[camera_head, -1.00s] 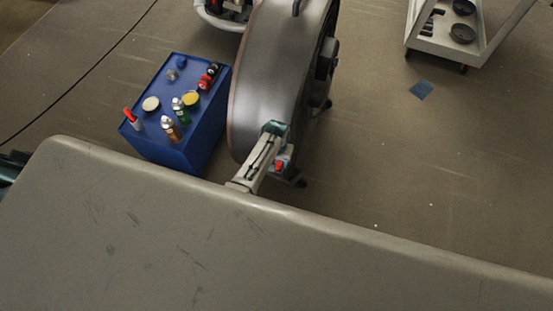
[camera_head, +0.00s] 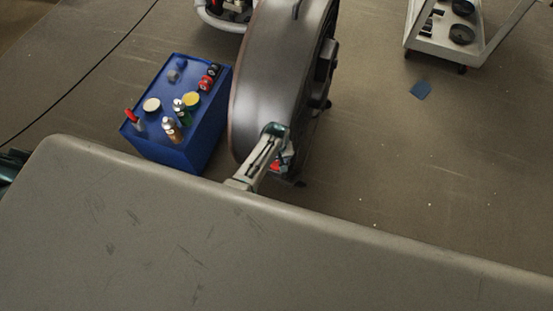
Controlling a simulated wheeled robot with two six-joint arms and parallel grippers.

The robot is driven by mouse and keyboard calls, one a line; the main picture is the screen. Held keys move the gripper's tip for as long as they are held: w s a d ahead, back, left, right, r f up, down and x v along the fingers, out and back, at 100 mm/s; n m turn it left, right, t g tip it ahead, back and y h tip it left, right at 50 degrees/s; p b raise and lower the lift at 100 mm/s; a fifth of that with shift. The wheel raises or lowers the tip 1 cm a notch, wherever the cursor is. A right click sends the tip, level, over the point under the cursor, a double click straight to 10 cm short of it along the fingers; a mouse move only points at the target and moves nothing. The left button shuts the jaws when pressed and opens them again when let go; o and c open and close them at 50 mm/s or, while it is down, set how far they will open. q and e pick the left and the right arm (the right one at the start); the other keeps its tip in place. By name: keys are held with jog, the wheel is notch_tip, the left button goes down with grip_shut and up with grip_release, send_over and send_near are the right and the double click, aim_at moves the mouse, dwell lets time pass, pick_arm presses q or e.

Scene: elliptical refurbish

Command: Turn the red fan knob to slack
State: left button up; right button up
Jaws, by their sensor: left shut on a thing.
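The large dark fan (camera_head: 265,80) stands on the floor beyond the grey surface in front of me. The red fan knob (camera_head: 275,167) shows as a small red patch low on the fan's near side, mostly covered by my arm. My left gripper (camera_head: 281,162) is at the knob and shut on it. Its fingers are small and partly hidden by the white and teal arm link. The knob's exact angle is too small to read. My right gripper is not in view.
A blue box (camera_head: 195,149) with bottles, cans and lids on top stands left of the fan. The grey surface (camera_head: 200,240) fills the foreground. A white cart (camera_head: 440,48) stands at the upper right. Floor right of the fan is mostly clear.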

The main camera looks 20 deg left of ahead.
pick_arm(q)
jog(key=shift+n, duration=1.2)
jog(key=o, duration=1)
